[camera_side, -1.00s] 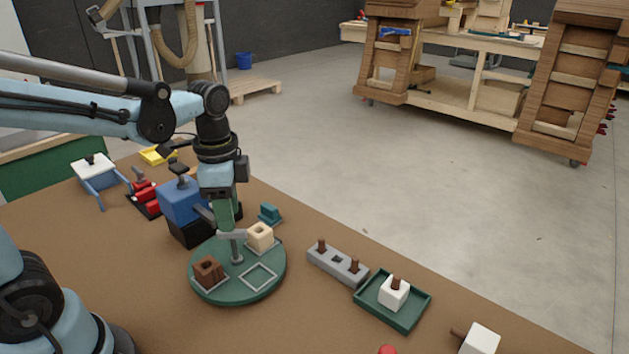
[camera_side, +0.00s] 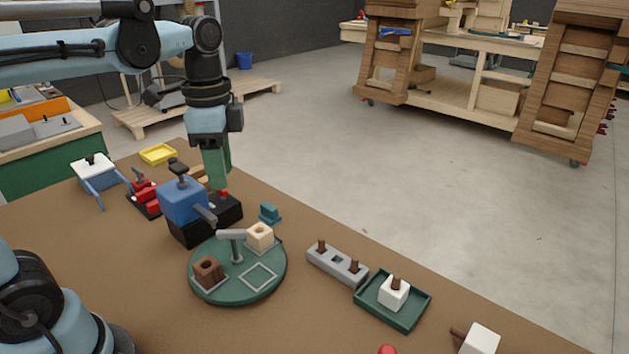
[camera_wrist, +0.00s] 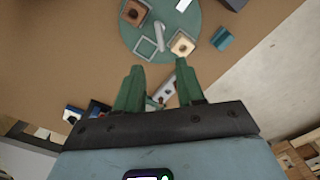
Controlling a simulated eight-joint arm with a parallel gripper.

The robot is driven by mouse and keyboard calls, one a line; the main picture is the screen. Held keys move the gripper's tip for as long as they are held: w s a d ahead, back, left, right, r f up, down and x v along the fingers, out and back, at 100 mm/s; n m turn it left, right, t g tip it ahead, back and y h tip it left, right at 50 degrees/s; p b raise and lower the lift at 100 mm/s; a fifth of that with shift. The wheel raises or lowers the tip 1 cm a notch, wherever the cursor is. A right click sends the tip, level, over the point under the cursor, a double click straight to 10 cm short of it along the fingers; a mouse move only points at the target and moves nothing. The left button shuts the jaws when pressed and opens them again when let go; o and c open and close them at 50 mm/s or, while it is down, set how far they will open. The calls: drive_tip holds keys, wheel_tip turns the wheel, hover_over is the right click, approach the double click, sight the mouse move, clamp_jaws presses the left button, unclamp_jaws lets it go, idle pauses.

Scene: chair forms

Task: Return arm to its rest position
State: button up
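My gripper (camera_side: 219,186) hangs in the air behind the green round turntable (camera_side: 215,290), pointing down. In the wrist view, my gripper (camera_wrist: 160,70) has its two green fingers spread apart with nothing between them.
A blue clamp block (camera_side: 182,203) on a black base stands close to my gripper. To the right are a grey pegged bar (camera_side: 336,265), a green tray (camera_side: 410,318) with a white block (camera_side: 393,291), and a teal piece (camera_side: 269,212). The air above the table is clear.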

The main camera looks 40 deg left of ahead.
wheel_tip(320, 180, down, 7)
drive_tip(key=s+d+n+t, duration=0.1)
drive_tip(key=d+n+t, duration=0.1)
drive_tip(key=n+t, duration=0.5)
drive_tip(key=shift+n, duration=1)
